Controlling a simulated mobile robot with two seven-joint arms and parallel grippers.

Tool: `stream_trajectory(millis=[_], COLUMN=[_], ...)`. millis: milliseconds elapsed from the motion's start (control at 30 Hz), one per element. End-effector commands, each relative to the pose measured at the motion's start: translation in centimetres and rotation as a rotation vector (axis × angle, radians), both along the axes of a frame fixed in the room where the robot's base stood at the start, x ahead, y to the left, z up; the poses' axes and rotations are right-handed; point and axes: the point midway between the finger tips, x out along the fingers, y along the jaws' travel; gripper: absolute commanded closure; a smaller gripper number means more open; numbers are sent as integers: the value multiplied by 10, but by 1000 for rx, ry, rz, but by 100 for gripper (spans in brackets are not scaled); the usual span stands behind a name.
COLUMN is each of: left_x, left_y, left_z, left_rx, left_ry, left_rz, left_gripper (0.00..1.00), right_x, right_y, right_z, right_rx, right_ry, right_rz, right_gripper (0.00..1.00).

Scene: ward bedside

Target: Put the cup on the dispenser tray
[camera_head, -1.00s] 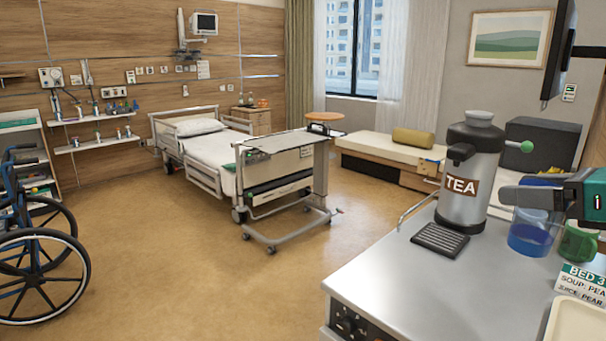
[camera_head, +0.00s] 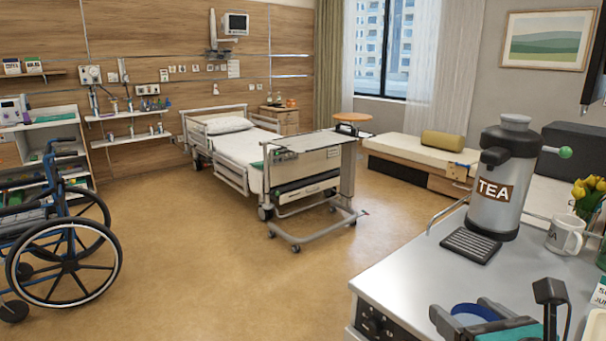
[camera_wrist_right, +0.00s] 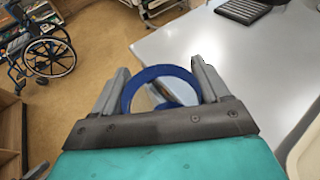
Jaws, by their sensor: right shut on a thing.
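A blue cup (camera_head: 472,310) is held in my right gripper (camera_head: 464,314) at the lower edge of the head view, by the counter's front edge. In the right wrist view the cup's round blue rim (camera_wrist_right: 160,71) shows from above between the two fingers of the right gripper (camera_wrist_right: 158,80). The fingers hide part of its sides. The grey tea dispenser (camera_head: 500,180) stands on the counter. Its black slatted tray (camera_head: 470,246) lies in front, empty, beyond the cup. The tray's corner also shows in the right wrist view (camera_wrist_right: 242,9). My left gripper is not in view.
A white mug (camera_head: 564,237) stands right of the dispenser, with yellow tulips (camera_head: 588,192) behind it. The metal counter (camera_head: 430,275) is clear before the tray. A wheelchair (camera_head: 65,240) and a bed (camera_head: 235,160) stand on the floor to the left.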

Motion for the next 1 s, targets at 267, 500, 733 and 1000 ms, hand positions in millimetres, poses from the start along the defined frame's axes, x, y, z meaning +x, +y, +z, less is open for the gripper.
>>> stream_trajectory(millis=[267, 500, 733, 1000], left_x=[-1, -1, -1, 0], left_y=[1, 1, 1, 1], left_z=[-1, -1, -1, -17], left_rx=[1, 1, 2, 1], left_ry=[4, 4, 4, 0], left_rz=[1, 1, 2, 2], left_gripper=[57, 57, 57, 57], right_x=[-8, -12, -12, -12], right_y=[32, 50, 50, 44], right_z=[-36, -50, -50, -67], right_rx=[6, 12, 14, -2], right_ry=[3, 2, 3, -2], right_rz=[-79, -106, -106, -112], right_gripper=[61, 61, 61, 61])
